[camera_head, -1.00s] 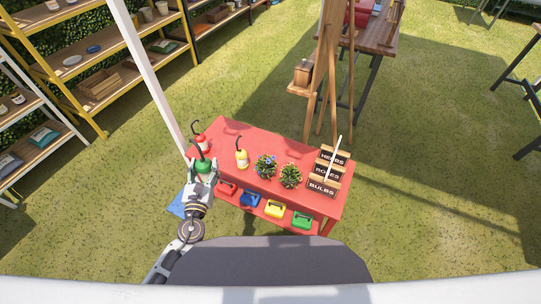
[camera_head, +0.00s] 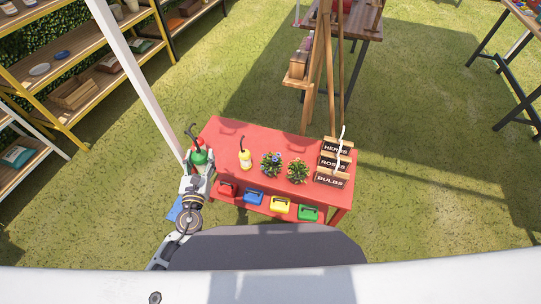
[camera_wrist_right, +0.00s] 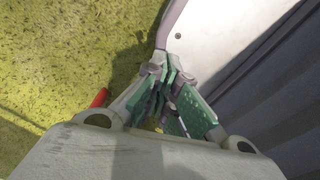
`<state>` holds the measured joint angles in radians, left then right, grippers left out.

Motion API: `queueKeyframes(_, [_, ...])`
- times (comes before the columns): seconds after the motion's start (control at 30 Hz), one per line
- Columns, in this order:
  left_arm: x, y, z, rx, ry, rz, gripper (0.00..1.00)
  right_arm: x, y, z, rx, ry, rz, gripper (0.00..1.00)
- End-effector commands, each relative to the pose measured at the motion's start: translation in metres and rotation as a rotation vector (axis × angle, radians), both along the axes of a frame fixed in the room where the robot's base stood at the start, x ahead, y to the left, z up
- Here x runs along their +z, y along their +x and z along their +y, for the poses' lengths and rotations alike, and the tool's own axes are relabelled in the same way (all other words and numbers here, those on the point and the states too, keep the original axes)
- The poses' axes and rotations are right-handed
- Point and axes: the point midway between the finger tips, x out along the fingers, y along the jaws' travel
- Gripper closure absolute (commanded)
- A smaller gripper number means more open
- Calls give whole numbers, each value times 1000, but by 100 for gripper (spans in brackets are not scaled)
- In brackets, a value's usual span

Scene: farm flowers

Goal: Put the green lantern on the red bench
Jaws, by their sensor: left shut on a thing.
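The green lantern (camera_head: 199,158) with its dark curved handle is in my left gripper (camera_head: 197,172), which is shut on it at the left end of the red bench (camera_head: 225,133) in the head view. I cannot tell whether its base touches the bench top. A red lantern (camera_head: 199,142) shows just behind it, partly hidden. A yellow lantern (camera_head: 245,160) stands on the bench to the right. My right gripper (camera_wrist_right: 167,85) shows only in the right wrist view, with its green-padded fingers together and nothing seen between them, beside my body.
Two potted plants (camera_head: 271,164) and several dark signs (camera_head: 331,164) stand on the bench. Coloured boxes (camera_head: 280,208) sit on its lower shelf. A white post (camera_head: 138,80) rises close left of the bench. A wooden easel (camera_head: 318,70) stands behind it.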

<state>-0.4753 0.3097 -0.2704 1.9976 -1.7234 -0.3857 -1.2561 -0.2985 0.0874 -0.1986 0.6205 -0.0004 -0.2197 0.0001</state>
Motion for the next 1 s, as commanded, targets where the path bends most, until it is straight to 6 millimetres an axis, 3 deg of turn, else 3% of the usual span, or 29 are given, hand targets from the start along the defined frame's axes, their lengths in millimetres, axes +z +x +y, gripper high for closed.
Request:
queueKeyframes(0.2, [1,0,0,0,0,-2,80,0,0,-4,1,-4,0,100])
queueKeyframes(0.47, [-3,4,0,-5,0,-2,80,-3,6,6,-1,6,-3,100])
queueKeyframes(0.67, [-14,16,-2,-26,-1,-2,80,-8,26,12,-2,10,-10,100])
queueKeyframes(1.0, [-38,48,-5,-83,-3,-3,80,-12,78,30,-5,22,-27,100])
